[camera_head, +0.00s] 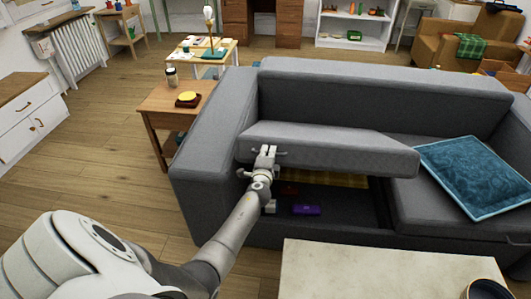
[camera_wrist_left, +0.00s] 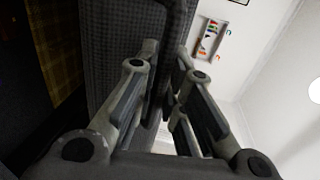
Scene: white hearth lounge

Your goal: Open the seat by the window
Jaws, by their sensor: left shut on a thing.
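The seat (camera_head: 330,145) is the left cushion of a grey sofa (camera_head: 370,95). It is raised and tilted, with its front edge up and a dark opening below it. My left gripper (camera_head: 265,157) is at the left part of that front edge. In the left wrist view, my left gripper (camera_wrist_left: 165,95) has its fingers on either side of a dark band on the seat's grey woven cover (camera_wrist_left: 118,45). It is shut on the seat there. Inside the opening lie a purple box (camera_head: 306,210) and a yellow checked cloth (camera_head: 340,180). My right gripper is not in view.
A pale table (camera_head: 370,270) stands in front of the sofa, with a dark cup (camera_head: 487,290) at its right. A blue cushion (camera_head: 478,175) lies on the right seat. A wooden side table (camera_head: 165,108) stands left of the sofa. The floor at left (camera_head: 100,150) is clear.

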